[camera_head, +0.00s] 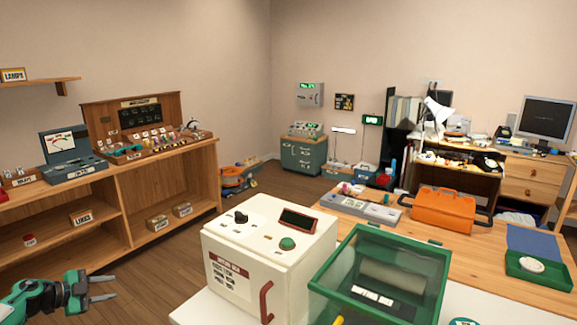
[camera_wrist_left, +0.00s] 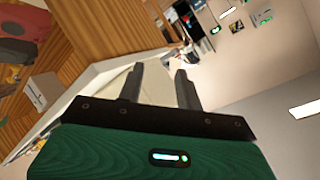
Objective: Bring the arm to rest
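My left gripper (camera_head: 104,289) is at the lower left of the head view, over the wooden floor and left of the white box. Its two fingers are apart with nothing between them. The left wrist view also shows the gripper (camera_wrist_left: 160,74), its dark fingers spread and empty, with the room tilted behind. My right gripper does not show in either view.
A white box (camera_head: 255,235) with a red handle stands near the front middle. A green glass-topped case (camera_head: 385,265) is right of it. An orange case (camera_head: 445,210) lies on the wooden table (camera_head: 480,262). A wooden shelf unit (camera_head: 180,168) stands left. Floor (camera_head: 165,262) between is clear.

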